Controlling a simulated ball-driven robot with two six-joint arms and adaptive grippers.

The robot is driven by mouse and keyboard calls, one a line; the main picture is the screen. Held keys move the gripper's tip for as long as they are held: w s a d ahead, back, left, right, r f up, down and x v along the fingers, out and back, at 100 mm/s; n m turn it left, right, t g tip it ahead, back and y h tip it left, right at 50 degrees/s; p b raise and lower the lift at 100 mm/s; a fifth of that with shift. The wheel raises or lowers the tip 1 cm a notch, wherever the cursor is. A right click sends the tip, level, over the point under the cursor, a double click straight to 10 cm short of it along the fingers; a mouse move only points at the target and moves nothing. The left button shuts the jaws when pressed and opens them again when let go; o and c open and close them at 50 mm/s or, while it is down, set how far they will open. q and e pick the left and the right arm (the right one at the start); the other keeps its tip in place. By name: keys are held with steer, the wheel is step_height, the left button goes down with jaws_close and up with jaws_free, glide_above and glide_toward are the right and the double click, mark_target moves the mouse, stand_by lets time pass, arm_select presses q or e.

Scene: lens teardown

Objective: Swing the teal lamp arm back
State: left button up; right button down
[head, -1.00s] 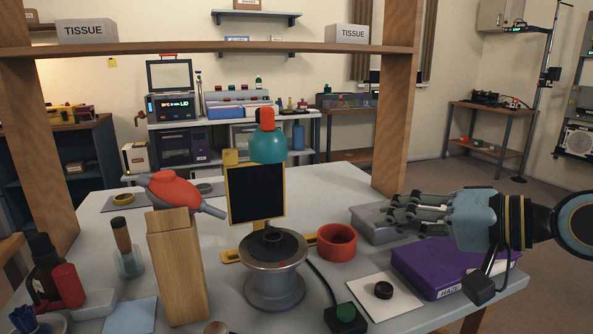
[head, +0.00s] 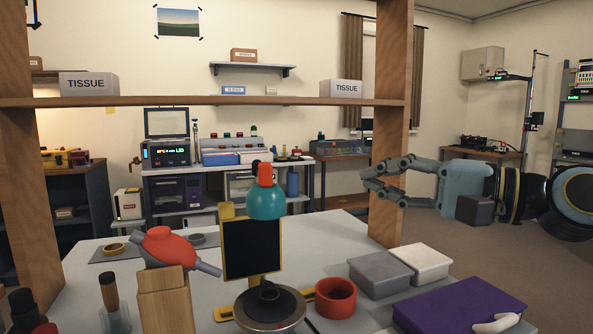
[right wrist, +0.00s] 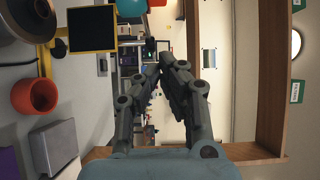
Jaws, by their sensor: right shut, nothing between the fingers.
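The teal lamp head (head: 265,203), with a red-orange cap, stands above a dark square panel (head: 251,248) in a yellow frame, behind the round metal stand (head: 270,312). Its arm is mostly hidden. A bit of the teal lamp head (right wrist: 130,8) shows at the top edge of the right wrist view. My right gripper (head: 372,180) is shut and empty, raised in front of the right wooden post, to the right of the lamp and apart from it. Its fingertips also meet in the right wrist view (right wrist: 166,66). My left gripper is not in view.
A red-orange ring (head: 335,298), a grey box (head: 379,274), a white box (head: 421,263) and a purple case (head: 460,308) sit on the table's right side. A red and grey bulb (head: 167,247) is left of the panel. A wooden shelf (head: 220,102) spans above.

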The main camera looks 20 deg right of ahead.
mark_target(262, 177)
steer(key=s+a+p+x, duration=0.1)
steer(key=a+x, duration=0.1)
steer(key=x, duration=1)
steer(key=shift+s+a, duration=0.2)
steer(key=shift+s, duration=0.1)
steer(key=shift+p, duration=0.3)
